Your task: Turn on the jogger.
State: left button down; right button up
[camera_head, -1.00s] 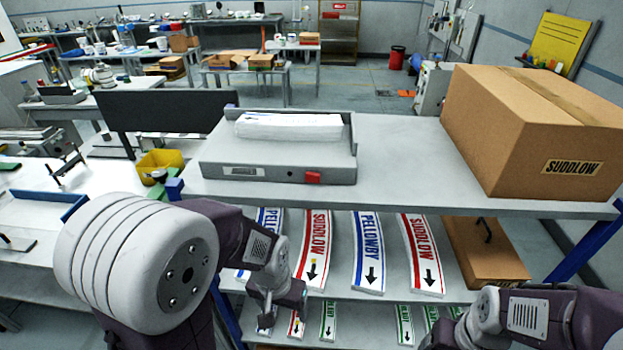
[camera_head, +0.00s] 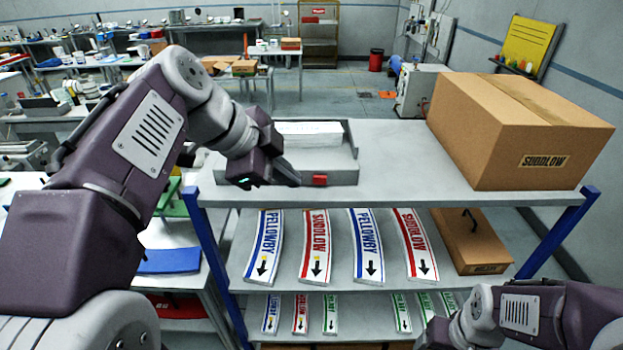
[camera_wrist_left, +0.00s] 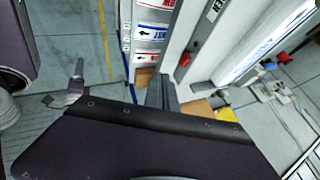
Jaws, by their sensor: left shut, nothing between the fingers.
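The jogger is a grey tray-like machine (camera_head: 338,165) on the top shelf, with a white paper stack (camera_head: 310,128) in it. A red switch (camera_head: 320,180) sits on its front face. My left gripper (camera_head: 294,180) is shut and empty, in front of the jogger's front face, with its tips just left of the red switch. I cannot tell whether they touch the jogger. My left arm hides the jogger's left part. In the left wrist view the gripper (camera_wrist_left: 162,88) points toward the front face, with the red switch (camera_wrist_left: 184,60) beyond its tips. My right gripper (camera_head: 436,334) is low at the bottom right, partly out of frame.
A large cardboard box (camera_head: 515,135) stands on the top shelf's right side, with bare shelf (camera_head: 400,160) between it and the jogger. Lower shelves hold several label stacks (camera_head: 367,245) and a flat brown box (camera_head: 470,240). A blue post (camera_head: 206,250) stands at the shelf's left.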

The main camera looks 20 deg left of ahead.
aim_at(320, 180)
pick_arm(q)
jog(key=w+d+f+p, duration=0.1)
jog(key=w+f, duration=0.1)
jog(key=w+f+p, duration=0.1)
jog(key=w+f, duration=0.2)
jog(key=w+d+f+p, duration=0.1)
jog(key=w+f, duration=0.1)
jog(key=w, duration=0.1)
jog(key=shift+w+d+f, duration=0.25)
jog(key=shift+d+f, duration=0.1)
jog(key=shift+w+f, duration=0.25)
jog(key=shift+w, duration=0.4)
pick_arm(e)
jog(key=shift+w+d+r, duration=0.1)
jog(key=shift+w+r, duration=0.05)
jog(key=shift+r, duration=0.75)
jog(key=shift+w+r, duration=0.15)
jog(key=shift+r, duration=0.7)
pick_arm(q)
jog(key=shift+s, duration=0.1)
